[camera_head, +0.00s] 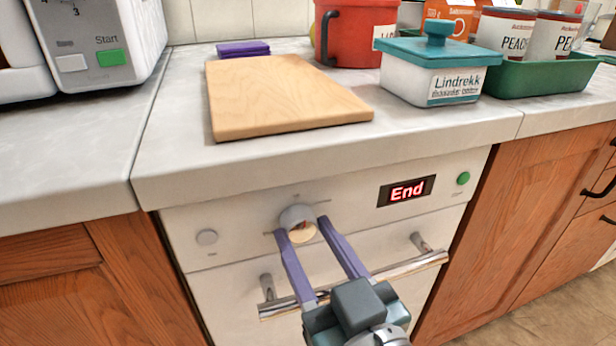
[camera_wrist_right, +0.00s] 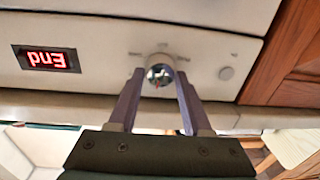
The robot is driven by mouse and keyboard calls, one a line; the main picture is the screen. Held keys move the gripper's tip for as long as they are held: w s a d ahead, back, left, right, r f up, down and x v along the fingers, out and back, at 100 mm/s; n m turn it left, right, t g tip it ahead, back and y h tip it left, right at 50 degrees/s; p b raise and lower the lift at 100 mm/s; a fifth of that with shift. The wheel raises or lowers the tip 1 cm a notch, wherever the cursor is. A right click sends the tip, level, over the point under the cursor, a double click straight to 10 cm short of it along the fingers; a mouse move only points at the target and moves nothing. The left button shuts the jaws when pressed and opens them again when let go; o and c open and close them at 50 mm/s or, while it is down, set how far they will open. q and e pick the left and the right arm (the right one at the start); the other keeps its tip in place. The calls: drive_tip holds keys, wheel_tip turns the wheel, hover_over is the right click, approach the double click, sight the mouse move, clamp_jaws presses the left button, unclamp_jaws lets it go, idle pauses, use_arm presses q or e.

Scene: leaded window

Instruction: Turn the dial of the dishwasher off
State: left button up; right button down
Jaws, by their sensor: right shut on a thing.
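The dishwasher (camera_head: 345,214) has a white front panel under the counter. Its round dial (camera_head: 298,217) sits left of the panel's middle, and it also shows in the right wrist view (camera_wrist_right: 160,60). A red "End" display (camera_head: 406,191) is lit to the right of the dial. My right gripper (camera_head: 301,226) has its two purple fingers on either side of the dial, shut on it. In the right wrist view the fingertips (camera_wrist_right: 160,72) flank the dial. The dial's pointer setting is too small to read. My left gripper is not in view.
A metal handle bar (camera_head: 410,264) runs across the dishwasher front below the dial, behind my right gripper. A cutting board (camera_head: 280,95) and a teal-lidded box (camera_head: 438,75) stand on the counter above.

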drive_tip(key=shift+n, duration=0.9)
drive_tip(key=shift+c, duration=1.7)
unclamp_jaws()
drive_tip(key=p+v, duration=0.2)
drive_tip(key=v, duration=0.8)
drive_tip(key=shift+r+p, duration=0.15)
drive_tip(key=shift+p, duration=0.15)
